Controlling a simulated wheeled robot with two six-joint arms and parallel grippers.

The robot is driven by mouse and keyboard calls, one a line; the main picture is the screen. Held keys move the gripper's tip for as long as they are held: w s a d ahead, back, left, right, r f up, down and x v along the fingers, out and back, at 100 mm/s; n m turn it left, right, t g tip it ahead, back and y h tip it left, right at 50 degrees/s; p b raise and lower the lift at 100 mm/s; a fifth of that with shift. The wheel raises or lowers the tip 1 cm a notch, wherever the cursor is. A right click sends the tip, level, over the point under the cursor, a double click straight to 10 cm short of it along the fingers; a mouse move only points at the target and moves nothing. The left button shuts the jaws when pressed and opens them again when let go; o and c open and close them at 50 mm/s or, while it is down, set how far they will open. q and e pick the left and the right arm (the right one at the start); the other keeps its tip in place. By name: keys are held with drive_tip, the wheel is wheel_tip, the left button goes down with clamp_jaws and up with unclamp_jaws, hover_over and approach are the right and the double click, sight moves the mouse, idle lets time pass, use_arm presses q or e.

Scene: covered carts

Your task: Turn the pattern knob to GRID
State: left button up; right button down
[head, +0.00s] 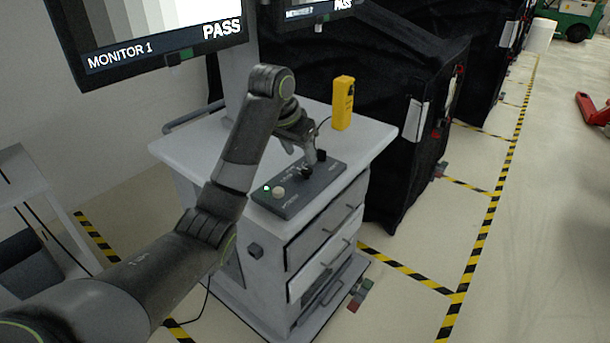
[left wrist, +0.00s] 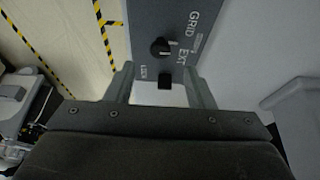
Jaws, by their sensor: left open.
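A dark grey control panel (head: 300,190) lies on the light grey cart top. A round black knob (left wrist: 160,47) with a white mark shows in the left wrist view, near the printed words GRID and EXT. Its mark points roughly right in that picture; I cannot tell which setting it is on. A smaller black control (left wrist: 165,82) is at the panel's end, between my finger lines. My left gripper (left wrist: 159,72) is open, its fingers either side of that end. In the head view the left gripper (head: 311,150) is over the panel's far part. My right gripper is not in view.
The panel has a pale button (head: 278,191) beside a green light. A yellow handheld device (head: 343,103) stands on the cart (head: 220,135) behind the gripper. Monitor 1 (head: 150,35) shows grey bars and PASS. A black-covered cart (head: 385,150) stands close on the right; the floor beyond is open.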

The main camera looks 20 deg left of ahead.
sight(307, 170)
use_arm(q)
drive_tip(key=p+x, duration=0.1)
drive_tip(key=x, duration=0.3)
drive_tip(key=shift+d+f, duration=0.1)
drive_tip(key=shift+f, duration=0.15)
drive_tip(key=shift+x, duration=0.75)
drive_tip(key=shift+c, duration=0.2)
drive_tip(key=c, duration=0.9)
drive_tip(key=shift+r+n+p, duration=0.15)
drive_tip(key=shift+n+p, duration=0.15)
drive_tip(key=shift+p, duration=0.55)
drive_tip(key=shift+c, duration=0.2)
drive_tip(key=n+y+p, duration=0.1)
drive_tip(key=n+p, duration=0.1)
drive_tip(key=p, duration=0.2)
drive_tip(key=n+y+p, duration=0.1)
drive_tip(key=n+p, duration=0.2)
drive_tip(key=p, duration=0.1)
drive_tip(key=shift+d+r+p, duration=0.15)
drive_tip(key=shift+d+p, duration=0.05)
drive_tip(key=shift+p, duration=0.1)
drive_tip(key=shift+d+f+n+y+p, duration=0.1)
drive_tip(key=shift+n+y+p, duration=0.3)
drive_tip(key=shift+n+p, duration=0.4)
drive_tip(key=shift+f+n+y+p, duration=0.15)
drive_tip(key=shift+n+y+p, duration=0.25)
drive_tip(key=shift+n+p, duration=0.4)
